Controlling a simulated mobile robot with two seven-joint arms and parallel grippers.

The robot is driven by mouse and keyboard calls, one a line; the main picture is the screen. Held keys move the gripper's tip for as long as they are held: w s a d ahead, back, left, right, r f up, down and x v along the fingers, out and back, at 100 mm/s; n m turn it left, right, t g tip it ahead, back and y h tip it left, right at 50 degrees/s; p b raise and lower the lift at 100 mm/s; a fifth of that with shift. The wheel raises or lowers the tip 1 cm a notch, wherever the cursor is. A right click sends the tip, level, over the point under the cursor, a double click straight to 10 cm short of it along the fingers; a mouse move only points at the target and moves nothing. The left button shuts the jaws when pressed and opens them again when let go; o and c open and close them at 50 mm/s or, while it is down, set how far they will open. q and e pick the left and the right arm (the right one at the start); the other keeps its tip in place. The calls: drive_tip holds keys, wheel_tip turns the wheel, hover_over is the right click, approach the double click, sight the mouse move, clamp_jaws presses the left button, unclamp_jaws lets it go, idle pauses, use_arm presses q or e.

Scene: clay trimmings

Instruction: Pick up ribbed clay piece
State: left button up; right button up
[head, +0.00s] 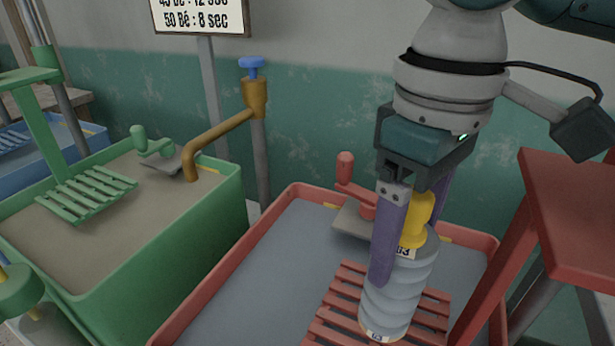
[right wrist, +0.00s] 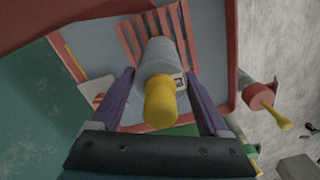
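The ribbed clay piece (head: 398,285) is a pale grey, ridged cylinder with a yellow neck and top and a small label. It stands nearly upright over the red slatted rack (head: 330,322). Its base appears to rest on the slats. My right gripper (head: 405,260) points down around it, with one purple finger on each side. In the right wrist view the piece (right wrist: 160,55) lies between the fingers (right wrist: 161,75), with narrow gaps beside it; the gripper looks open. The far finger is partly hidden in the head view. My left gripper is not in view.
The rack sits in a red-rimmed tub (head: 225,290) with a grey surface and a red-handled clamp (head: 350,185). A green tub (head: 100,275) with a green rack (head: 87,194) and a brown pipe (head: 215,140) stand left. A red stand (head: 570,215) rises close on the right.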

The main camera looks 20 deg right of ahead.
clamp_jaws()
idle(0.4)
